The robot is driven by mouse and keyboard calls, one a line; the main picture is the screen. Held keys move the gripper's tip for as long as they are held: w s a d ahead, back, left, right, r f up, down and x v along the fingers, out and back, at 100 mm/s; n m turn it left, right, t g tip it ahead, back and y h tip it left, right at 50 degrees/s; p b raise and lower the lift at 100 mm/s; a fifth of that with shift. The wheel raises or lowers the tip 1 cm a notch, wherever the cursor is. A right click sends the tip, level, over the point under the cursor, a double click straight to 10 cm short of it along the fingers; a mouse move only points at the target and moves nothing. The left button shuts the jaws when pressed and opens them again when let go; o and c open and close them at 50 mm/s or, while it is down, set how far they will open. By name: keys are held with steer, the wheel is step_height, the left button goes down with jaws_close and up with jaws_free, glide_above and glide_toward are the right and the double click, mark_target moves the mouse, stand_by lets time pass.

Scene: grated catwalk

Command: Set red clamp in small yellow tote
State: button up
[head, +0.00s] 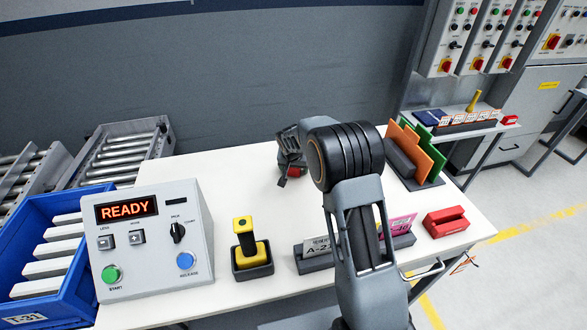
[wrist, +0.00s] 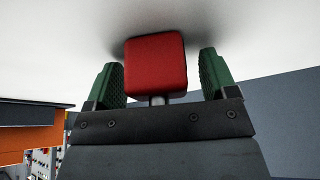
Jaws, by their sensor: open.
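My gripper (head: 291,165) is low over the back middle of the white table, partly hidden behind my arm. In the wrist view the jaws (wrist: 160,80) are open, with green pads on either side of a red block (wrist: 156,66) on a short grey stem. Gaps show between the block and both pads. Red also shows at the gripper in the head view (head: 294,171). I take this to be the red clamp, but its full shape is hidden. I cannot make out a small yellow tote in either view.
The white table (head: 225,180) holds a READY control box (head: 152,240), a yellow-handled piece (head: 245,243) in a dark base, label holders, upright orange and green plates (head: 418,150), and a red block (head: 445,221). A blue bin (head: 45,265) stands left. A second table is behind right.

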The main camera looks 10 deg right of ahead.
steer(key=shift+c, duration=0.3)
steer(key=c, duration=1)
